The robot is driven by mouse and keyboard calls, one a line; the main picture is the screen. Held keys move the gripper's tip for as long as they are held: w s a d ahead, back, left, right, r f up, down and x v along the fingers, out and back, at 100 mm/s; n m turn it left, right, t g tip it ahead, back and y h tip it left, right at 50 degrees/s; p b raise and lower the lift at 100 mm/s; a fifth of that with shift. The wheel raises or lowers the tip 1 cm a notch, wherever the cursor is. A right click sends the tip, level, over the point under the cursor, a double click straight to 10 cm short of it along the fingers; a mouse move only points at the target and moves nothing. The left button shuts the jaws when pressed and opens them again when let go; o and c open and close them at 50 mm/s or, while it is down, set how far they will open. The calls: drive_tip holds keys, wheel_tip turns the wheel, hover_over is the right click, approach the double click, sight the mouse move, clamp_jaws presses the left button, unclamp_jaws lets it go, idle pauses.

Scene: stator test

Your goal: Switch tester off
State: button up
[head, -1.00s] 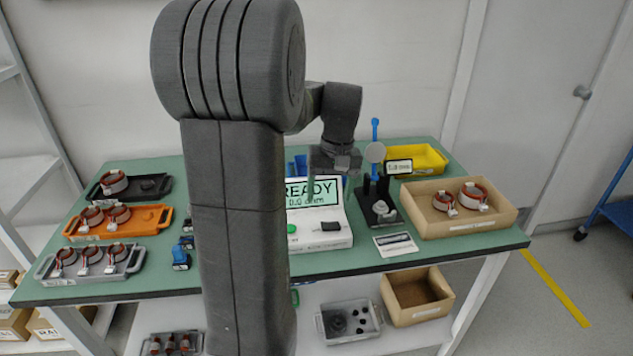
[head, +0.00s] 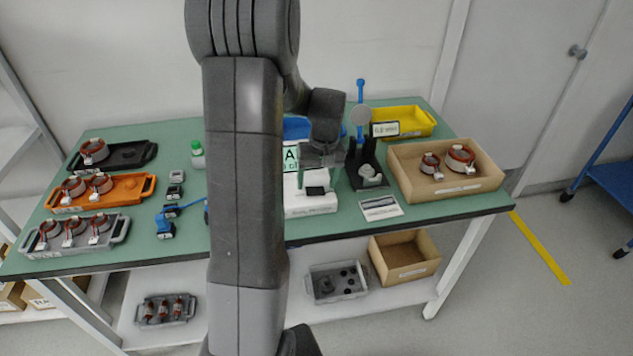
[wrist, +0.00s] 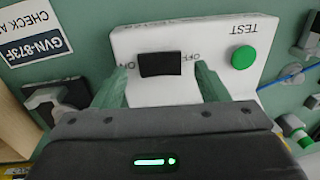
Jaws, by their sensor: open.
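The tester (head: 303,208) is a white box on the green table, partly hidden behind my arm in the head view. In the wrist view its white panel (wrist: 213,40) carries a black switch (wrist: 160,64) with ON and OFF lettering and a round green TEST button (wrist: 243,57). The switch also shows in the head view (head: 316,190). Which way the switch is set I cannot tell. My gripper (wrist: 162,80) is open and empty, its green fingers on either side of the switch. Contact is not clear. In the head view my gripper (head: 320,175) is over the tester's front.
A black stand with a blue post (head: 361,100) is close right of my gripper. A cardboard box (head: 445,195) with two stators and a yellow bin (head: 405,120) are further right. Trays of stators, including an orange one (head: 130,188), stand at left. A label card (head: 380,207) lies in front.

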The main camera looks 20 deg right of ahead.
drive_tip(key=shift+f, duration=0.55)
drive_tip(key=c, duration=1)
drive_tip(key=shift+a+f+g+h+b, duration=0.15)
drive_tip(key=shift+a+g+h+b, duration=0.2)
drive_tip(key=shift+h+b, duration=0.55)
drive_tip(key=shift+w+a+h, duration=0.1)
drive_tip(key=shift+a+h, duration=0.05)
drive_tip(key=shift+h, duration=0.45)
drive_tip(key=o, duration=1)
drive_tip(key=shift+r, duration=0.2)
